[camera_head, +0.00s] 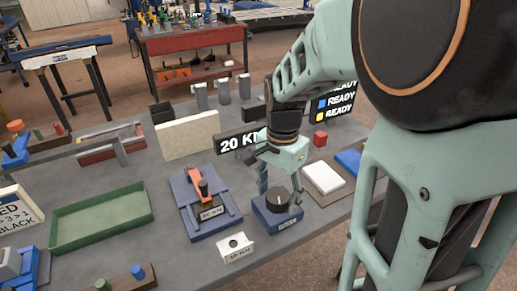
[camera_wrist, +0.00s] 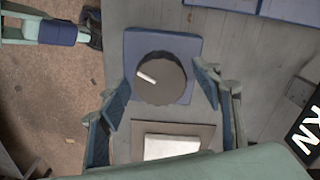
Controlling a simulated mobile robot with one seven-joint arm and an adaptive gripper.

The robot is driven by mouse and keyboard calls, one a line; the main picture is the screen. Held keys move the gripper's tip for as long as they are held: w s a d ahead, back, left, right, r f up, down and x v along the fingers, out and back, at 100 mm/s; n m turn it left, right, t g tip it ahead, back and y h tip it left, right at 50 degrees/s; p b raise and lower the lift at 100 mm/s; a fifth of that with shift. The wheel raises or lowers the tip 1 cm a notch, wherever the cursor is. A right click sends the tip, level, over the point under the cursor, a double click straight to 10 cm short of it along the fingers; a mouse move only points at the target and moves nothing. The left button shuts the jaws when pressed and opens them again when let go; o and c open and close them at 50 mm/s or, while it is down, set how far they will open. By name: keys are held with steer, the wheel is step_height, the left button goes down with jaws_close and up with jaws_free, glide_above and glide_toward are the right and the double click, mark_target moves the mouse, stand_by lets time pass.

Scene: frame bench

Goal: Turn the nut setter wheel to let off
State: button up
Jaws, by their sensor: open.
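The nut setter wheel (camera_head: 277,201) looks to be the dark round knob on a small blue base (camera_head: 270,221), which has a label on its front too small to read. In the wrist view the wheel (camera_wrist: 163,86) has a scalloped rim and a short white mark pointing to the upper left. My gripper (camera_head: 281,186) is over the wheel, pointing down. In the wrist view my gripper (camera_wrist: 160,92) is open, one finger on each side of the wheel, with visible gaps to the rim. It holds nothing.
A blue fixture with an orange handle (camera_head: 203,190) stands left. A display reading 20 KN (camera_head: 230,143) and a READY panel (camera_head: 338,101) stand behind. A green tray (camera_head: 100,217) is farther left.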

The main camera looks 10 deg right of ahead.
steer(key=shift+f, duration=0.2)
steer(key=c, duration=1.2)
steer(key=shift+o, duration=0.2)
steer(key=shift+n, duration=0.3)
